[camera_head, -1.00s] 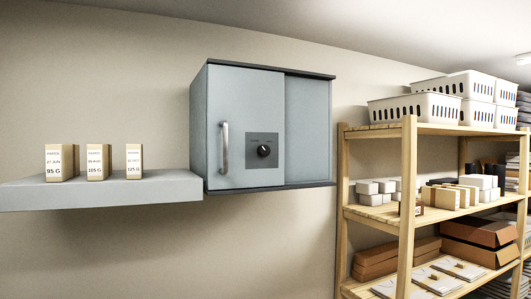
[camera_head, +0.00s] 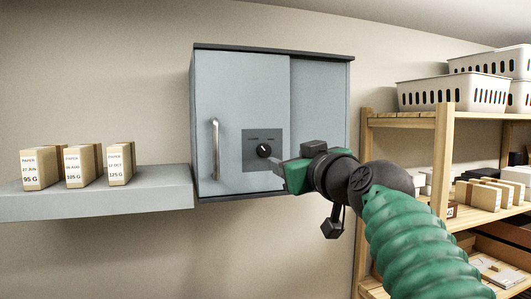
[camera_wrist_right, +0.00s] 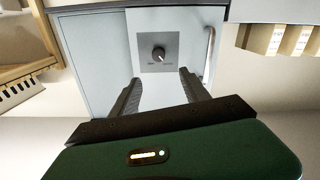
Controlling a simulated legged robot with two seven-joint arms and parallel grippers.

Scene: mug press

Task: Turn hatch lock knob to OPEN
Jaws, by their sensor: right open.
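The hatch is a grey-blue wall cabinet (camera_head: 235,85) with a shut door and a vertical metal handle (camera_head: 215,149). The black lock knob (camera_head: 263,150) sits on a dark square plate on the door, with a light mark on it. The knob also shows in the right wrist view (camera_wrist_right: 158,53), beyond my fingertips. The plate's lettering is too small to read. My right gripper (camera_head: 275,165) is in front of the door, just right of and below the knob. In the right wrist view its fingers (camera_wrist_right: 158,80) are spread, with nothing between them. My left gripper is not in view.
A grey wall shelf (camera_head: 100,195) left of the cabinet holds three labelled paper boxes (camera_head: 82,167). A wooden rack (camera_head: 443,150) with white baskets (camera_head: 440,93) and boxes stands at the right, behind my right arm. The wall below the cabinet is clear.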

